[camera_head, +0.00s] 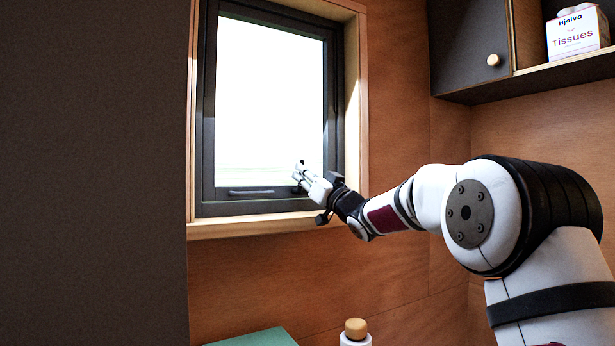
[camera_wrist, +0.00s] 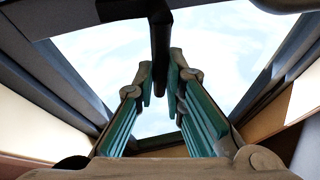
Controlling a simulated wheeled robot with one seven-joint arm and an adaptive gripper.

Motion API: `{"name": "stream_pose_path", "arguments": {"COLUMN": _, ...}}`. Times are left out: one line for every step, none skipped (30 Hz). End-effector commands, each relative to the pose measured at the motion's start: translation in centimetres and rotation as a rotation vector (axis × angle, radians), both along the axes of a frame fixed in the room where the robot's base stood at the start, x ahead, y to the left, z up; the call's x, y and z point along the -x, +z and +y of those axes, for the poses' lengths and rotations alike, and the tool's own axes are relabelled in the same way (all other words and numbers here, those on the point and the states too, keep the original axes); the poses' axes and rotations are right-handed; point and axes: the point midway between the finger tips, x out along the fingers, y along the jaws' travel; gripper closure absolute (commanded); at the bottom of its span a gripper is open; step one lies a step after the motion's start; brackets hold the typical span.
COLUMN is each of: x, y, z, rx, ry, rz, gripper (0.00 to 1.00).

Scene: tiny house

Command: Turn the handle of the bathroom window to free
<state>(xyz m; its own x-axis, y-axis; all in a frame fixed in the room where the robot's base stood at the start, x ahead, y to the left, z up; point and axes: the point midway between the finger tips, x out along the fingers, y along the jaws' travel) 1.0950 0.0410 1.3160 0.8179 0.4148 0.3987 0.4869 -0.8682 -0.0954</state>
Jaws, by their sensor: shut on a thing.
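The bathroom window (camera_head: 207,120) has a dark frame, with bright sky through the glass. My gripper (camera_head: 299,176) is at the lower right part of the window, close to the frame. In the wrist view my gripper (camera_wrist: 162,78) has its teal-padded fingers on both sides of a dark bar, the window handle (camera_wrist: 160,40), and is shut on it. The handle runs up and down in that view. In the head view the fingers hide most of the handle, so its angle there cannot be told.
A thin grey bar (camera_head: 250,192) lies along the lower window frame. A wooden sill (camera_head: 240,228) runs below. A bottle with a wooden cap (camera_head: 355,330) and a green thing (camera_head: 255,338) stand below. A cabinet (camera_head: 468,45) hangs upper right. A dark panel (camera_head: 90,170) fills the left.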

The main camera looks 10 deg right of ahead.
Motion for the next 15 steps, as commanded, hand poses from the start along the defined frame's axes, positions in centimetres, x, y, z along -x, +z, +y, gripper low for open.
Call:
{"name": "stream_pose_path", "arguments": {"x": 0.0, "y": -0.11, "z": 0.2, "rx": 0.021, "ry": 0.002, "rz": -0.004, "gripper": 1.0}}
{"name": "stream_pose_path", "arguments": {"x": 0.02, "y": -0.11, "z": 0.26, "rx": 0.035, "ry": 0.001, "rz": -0.008, "gripper": 1.0}}
{"name": "stream_pose_path", "arguments": {"x": 0.03, "y": -0.11, "z": 0.31, "rx": 0.049, "ry": 0.001, "rz": -0.013, "gripper": 1.0}}
{"name": "stream_pose_path", "arguments": {"x": 0.04, "y": -0.11, "z": 0.35, "rx": 0.059, "ry": 0.001, "rz": -0.016, "gripper": 1.0}}
{"name": "stream_pose_path", "arguments": {"x": 0.06, "y": -0.12, "z": 0.4, "rx": 0.067, "ry": 0.001, "rz": -0.018, "gripper": 1.0}}
{"name": "stream_pose_path", "arguments": {"x": 0.06, "y": -0.14, "z": 0.45, "rx": 0.077, "ry": 0.002, "rz": -0.021, "gripper": 1.0}}
{"name": "stream_pose_path", "arguments": {"x": 0.08, "y": -0.15, "z": 0.48, "rx": 0.083, "ry": 0.001, "rz": -0.023, "gripper": 1.0}}
{"name": "stream_pose_path", "arguments": {"x": 0.09, "y": -0.15, "z": 0.51, "rx": 0.089, "ry": 0.001, "rz": -0.024, "gripper": 1.0}}
{"name": "stream_pose_path", "arguments": {"x": 0.09, "y": -0.16, "z": 0.54, "rx": 0.095, "ry": 0.002, "rz": -0.027, "gripper": 1.0}}
{"name": "stream_pose_path", "arguments": {"x": 0.09, "y": -0.17, "z": 0.56, "rx": 0.099, "ry": 0.001, "rz": -0.028, "gripper": 1.0}}
{"name": "stream_pose_path", "arguments": {"x": 0.1, "y": -0.18, "z": 0.58, "rx": 0.101, "ry": 0.001, "rz": -0.029, "gripper": 1.0}}
{"name": "stream_pose_path", "arguments": {"x": 0.1, "y": -0.19, "z": 0.6, "rx": 0.105, "ry": 0.002, "rz": -0.03, "gripper": 1.0}}
{"name": "stream_pose_path", "arguments": {"x": 0.1, "y": -0.19, "z": 0.61, "rx": 0.107, "ry": 0.002, "rz": -0.03, "gripper": 1.0}}
{"name": "stream_pose_path", "arguments": {"x": 0.11, "y": -0.19, "z": 0.62, "rx": 0.108, "ry": 0.001, "rz": -0.031, "gripper": 1.0}}
{"name": "stream_pose_path", "arguments": {"x": 0.11, "y": -0.2, "z": 0.63, "rx": 0.11, "ry": 0.002, "rz": -0.032, "gripper": 1.0}}
